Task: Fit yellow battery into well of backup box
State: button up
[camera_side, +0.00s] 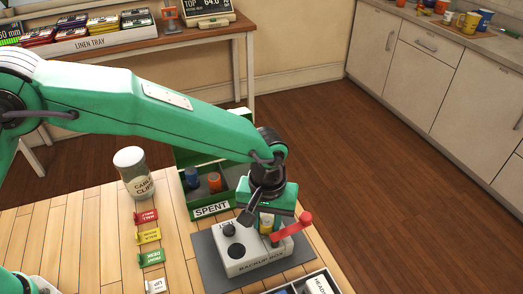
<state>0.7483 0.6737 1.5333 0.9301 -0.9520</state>
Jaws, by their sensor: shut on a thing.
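The backup box (262,262) is a pale grey block on a dark grey mat (208,262), with its name printed on the front. A round dark well (237,251) shows open in its top, and a second dark round spot (229,230) lies behind it. A red lever (292,228) sticks up at the box's right side. My gripper (260,217) is over the back right of the box, shut on the yellow battery (266,223), which looks upright. The jaws partly hide the battery. I cannot tell whether its lower end is in a well or above it.
A green bin (211,210) marked SPENT holds a blue and an orange cell behind the box. A dark tray (318,283) is close at the front right. Bare wood lies left of the mat.

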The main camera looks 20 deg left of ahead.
aim_at(267, 221)
jog(key=shift+f, duration=0.25)
jog(key=o, duration=1.1)
jog(key=shift+r, duration=0.1)
jog(key=shift+r, duration=2.45)
